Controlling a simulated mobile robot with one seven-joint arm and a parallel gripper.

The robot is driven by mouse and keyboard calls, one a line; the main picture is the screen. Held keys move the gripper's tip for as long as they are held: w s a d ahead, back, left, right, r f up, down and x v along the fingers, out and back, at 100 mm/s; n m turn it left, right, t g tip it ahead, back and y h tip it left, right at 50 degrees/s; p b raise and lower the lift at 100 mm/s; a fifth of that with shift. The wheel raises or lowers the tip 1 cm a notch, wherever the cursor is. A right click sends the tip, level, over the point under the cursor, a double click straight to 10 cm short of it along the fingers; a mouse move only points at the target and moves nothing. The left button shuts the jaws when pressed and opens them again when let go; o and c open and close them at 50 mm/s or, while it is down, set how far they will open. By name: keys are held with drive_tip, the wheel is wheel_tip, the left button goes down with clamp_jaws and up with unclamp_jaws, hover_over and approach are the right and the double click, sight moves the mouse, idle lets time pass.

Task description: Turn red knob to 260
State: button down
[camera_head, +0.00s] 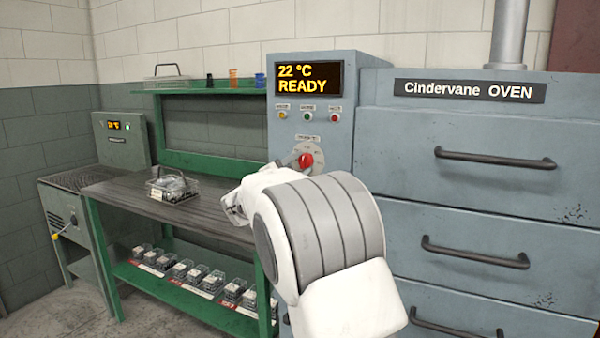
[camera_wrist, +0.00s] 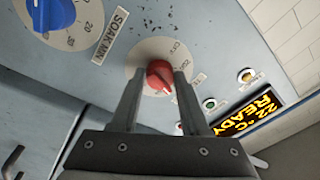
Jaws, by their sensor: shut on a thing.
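The red knob (camera_head: 306,160) sits on a pale round dial (camera_head: 318,150) on the grey oven control panel. In the wrist view the red knob (camera_wrist: 160,76) is between the two fingers of my gripper (camera_wrist: 159,84), which is shut on it. The dial's printed numbers are small and partly hidden by the fingers, so I cannot tell the knob's setting. The display (camera_head: 308,78) reads 22 °C READY. In the head view my arm hides the gripper and the panel below the knob.
A blue knob (camera_wrist: 50,12) marked SOAK MIN is beside the red one in the wrist view. Several small buttons (camera_head: 307,115) lie under the display. Oven drawers with dark handles (camera_head: 495,158) are at right. A green bench (camera_head: 125,195) with a wire basket (camera_head: 172,188) stands at left.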

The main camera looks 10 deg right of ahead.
drive_tip(key=m+b, duration=0.1)
drive_tip(key=m, duration=0.3)
drive_tip(key=shift+a+g, duration=0.1)
drive_tip(key=shift+g, duration=0.2)
drive_tip(key=shift+r+m+g+b, duration=0.1)
drive_tip(key=shift+m+g+b, duration=0.2)
drive_tip(key=shift+m+b, duration=1)
drive_tip(key=shift+m+p, duration=0.45)
drive_tip(key=shift+m, duration=0.15)
drive_tip(key=shift+c, duration=2)
unclamp_jaws()
drive_tip(key=p+v, duration=0.2)
drive_tip(key=v, duration=1.5)
drive_tip(key=shift+a+f, duration=0.25)
